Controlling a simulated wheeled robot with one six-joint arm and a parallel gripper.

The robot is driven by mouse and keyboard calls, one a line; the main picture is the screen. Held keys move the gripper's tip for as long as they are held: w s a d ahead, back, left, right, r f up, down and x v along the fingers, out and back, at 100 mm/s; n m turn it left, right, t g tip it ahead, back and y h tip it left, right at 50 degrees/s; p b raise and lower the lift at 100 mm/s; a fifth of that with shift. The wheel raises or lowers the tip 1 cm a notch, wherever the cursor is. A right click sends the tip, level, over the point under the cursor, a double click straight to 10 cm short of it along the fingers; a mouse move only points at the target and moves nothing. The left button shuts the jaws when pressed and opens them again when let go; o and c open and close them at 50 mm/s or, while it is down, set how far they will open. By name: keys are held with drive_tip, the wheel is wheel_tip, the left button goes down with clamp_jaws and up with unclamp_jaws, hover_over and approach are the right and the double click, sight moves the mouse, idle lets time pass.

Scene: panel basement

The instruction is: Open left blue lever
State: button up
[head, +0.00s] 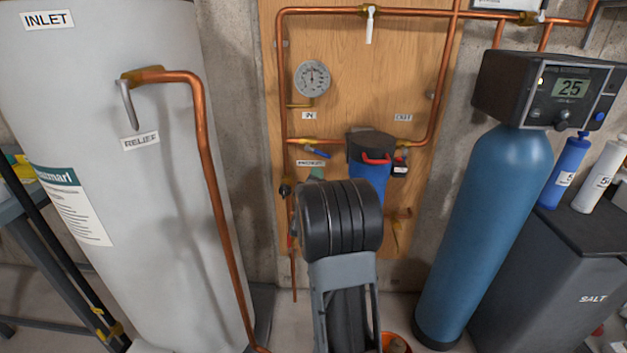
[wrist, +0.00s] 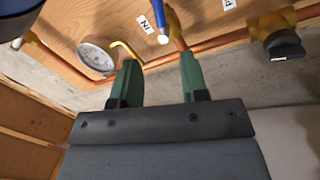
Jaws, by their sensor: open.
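The left blue lever (head: 318,153) sits on the copper pipe left of the blue filter housing (head: 370,185) and slants down to the right. In the wrist view the blue lever (wrist: 155,18) points toward my gripper, with a pale end. My gripper (wrist: 160,72) has two green fingers spread apart with nothing between them. The lever's end lies beyond the fingertips, roughly in line with the gap, and looks apart from both. In the head view my arm hides most of the gripper; only a bit of green finger (head: 316,174) shows just below the lever.
A round gauge (head: 312,78) is on the wooden panel above the lever and left of my fingers in the wrist view (wrist: 96,57). A dark knob (wrist: 284,45) sits at the right there. A grey tank (head: 60,130) and blue cylinder (head: 490,200) flank the panel.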

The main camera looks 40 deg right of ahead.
drive_tip(key=shift+c, duration=0.6)
drive_tip(key=shift+n+y, duration=0.5)
drive_tip(key=f, duration=0.2)
drive_tip(key=w+f, duration=0.1)
drive_tip(key=f, duration=0.2)
drive_tip(key=w+f, duration=0.1)
drive_tip(key=f, duration=0.1)
drive_tip(key=shift+w+a+f+p, duration=0.1)
drive_tip(key=shift+w+f+p, duration=0.05)
drive_tip(key=shift+f+p, duration=0.15)
drive_tip(key=c, duration=0.5)
drive_tip(key=f+n, duration=0.1)
drive_tip(key=w+f+n+h, duration=0.1)
drive_tip(key=f+n, duration=0.2)
drive_tip(key=shift+w+d+f+n+h+p, duration=0.2)
drive_tip(key=shift+w+f+n+h+p, duration=0.1)
drive_tip(key=shift+w+f, duration=0.1)
clamp_jaws()
drive_tip(key=n+h, duration=0.5)
drive_tip(key=n, duration=0.5)
approach(319, 152)
drive_tip(key=w+d+r, duration=0.1)
drive_tip(key=w+d, duration=0.2)
drive_tip(key=d, duration=0.3)
drive_tip(key=shift+w+d+r, duration=0.15)
drive_tip(key=shift+w+d, duration=0.05)
drive_tip(key=shift+d, duration=0.15)
